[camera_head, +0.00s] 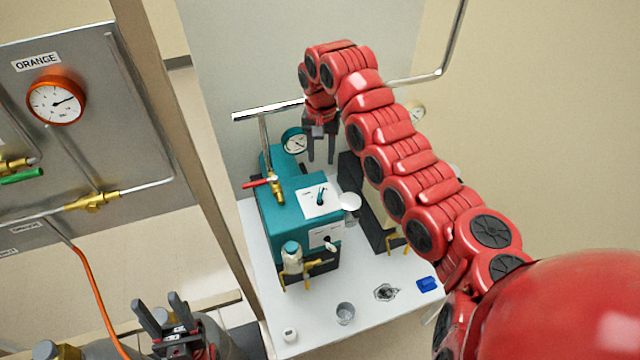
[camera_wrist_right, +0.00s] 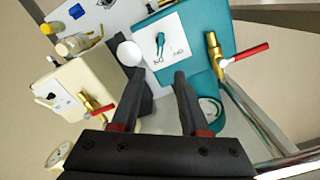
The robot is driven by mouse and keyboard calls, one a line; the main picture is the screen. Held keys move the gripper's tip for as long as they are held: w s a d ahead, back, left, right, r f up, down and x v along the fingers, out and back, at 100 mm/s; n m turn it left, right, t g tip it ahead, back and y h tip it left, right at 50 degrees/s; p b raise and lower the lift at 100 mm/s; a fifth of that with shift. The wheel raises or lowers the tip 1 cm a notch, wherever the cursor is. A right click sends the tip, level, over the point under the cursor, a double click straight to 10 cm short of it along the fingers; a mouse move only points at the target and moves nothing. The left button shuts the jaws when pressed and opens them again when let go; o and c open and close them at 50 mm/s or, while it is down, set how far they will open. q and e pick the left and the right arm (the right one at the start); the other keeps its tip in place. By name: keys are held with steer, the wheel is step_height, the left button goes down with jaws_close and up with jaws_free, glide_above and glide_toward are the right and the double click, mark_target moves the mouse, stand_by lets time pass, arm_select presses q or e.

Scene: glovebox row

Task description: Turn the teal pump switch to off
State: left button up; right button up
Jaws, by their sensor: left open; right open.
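The teal pump (camera_head: 284,226) stands on a white table, and it also shows in the right wrist view (camera_wrist_right: 207,28). My left gripper (camera_head: 160,309) is open and empty at the lower left, far from the pump.
A red-handled brass valve (camera_head: 273,186) rises beside the switch plate. A teal gauge (camera_head: 294,141) is near my right gripper. A cream pump (camera_wrist_right: 67,95) stands beside the teal one. The table front (camera_head: 300,322) holds small glassware and a blue item (camera_head: 427,284).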

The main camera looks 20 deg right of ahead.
mark_target(321, 190)
step_height(321, 190, down, 11)
steer(key=p, duration=0.3)
steer(key=shift+f, duration=0.65)
steer(key=shift+c, duration=0.3)
jaws_close()
